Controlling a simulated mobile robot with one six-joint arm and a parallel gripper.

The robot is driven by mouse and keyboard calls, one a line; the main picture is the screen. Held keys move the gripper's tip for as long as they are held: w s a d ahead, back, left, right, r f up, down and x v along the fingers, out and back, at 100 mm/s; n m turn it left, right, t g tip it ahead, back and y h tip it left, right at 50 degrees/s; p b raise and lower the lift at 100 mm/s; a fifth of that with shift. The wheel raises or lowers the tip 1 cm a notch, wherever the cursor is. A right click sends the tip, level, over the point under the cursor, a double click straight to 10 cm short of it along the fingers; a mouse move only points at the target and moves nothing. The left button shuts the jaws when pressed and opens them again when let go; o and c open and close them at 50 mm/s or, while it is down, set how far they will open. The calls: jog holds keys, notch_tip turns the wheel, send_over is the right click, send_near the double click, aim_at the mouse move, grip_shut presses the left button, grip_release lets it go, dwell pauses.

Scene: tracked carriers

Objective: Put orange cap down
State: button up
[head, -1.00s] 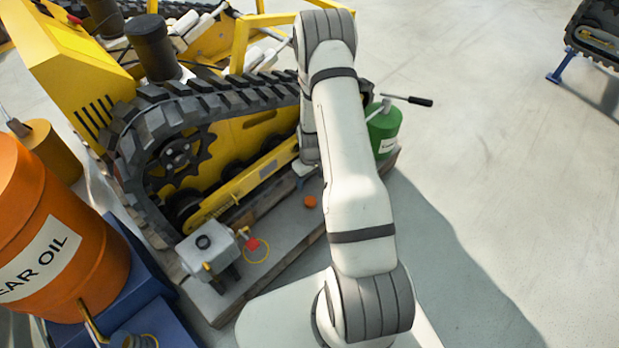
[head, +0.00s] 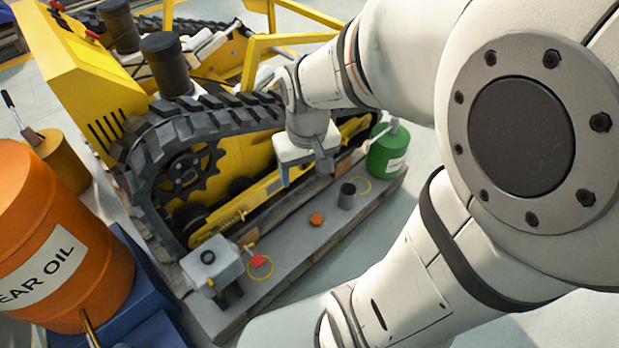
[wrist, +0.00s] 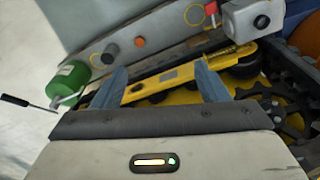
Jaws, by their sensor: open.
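The orange cap (head: 316,219) is a small round disc. It sits on the grey shelf (head: 290,238) in front of the tracked carrier. In the wrist view the orange cap (wrist: 140,42) is beyond my fingertips, apart from them. My gripper (head: 308,178) is above and behind the cap, by the track. In the wrist view my gripper (wrist: 163,80) has its two blue-grey fingers spread apart with nothing held between them. The yellow track frame (wrist: 172,76) shows beyond the gap.
A dark cylinder (head: 347,197) stands right of the cap, near a yellow ring. A green can (head: 388,150) stands at the shelf's right end. The tracked carrier (head: 200,115) rises behind.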

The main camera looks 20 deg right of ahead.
jog(key=s, duration=0.1)
jog(key=s+r, duration=0.1)
jog(key=s, duration=0.1)
jog(key=s+a+r, duration=0.1)
jog(key=s, duration=0.1)
jog(key=shift+c, duration=0.3)
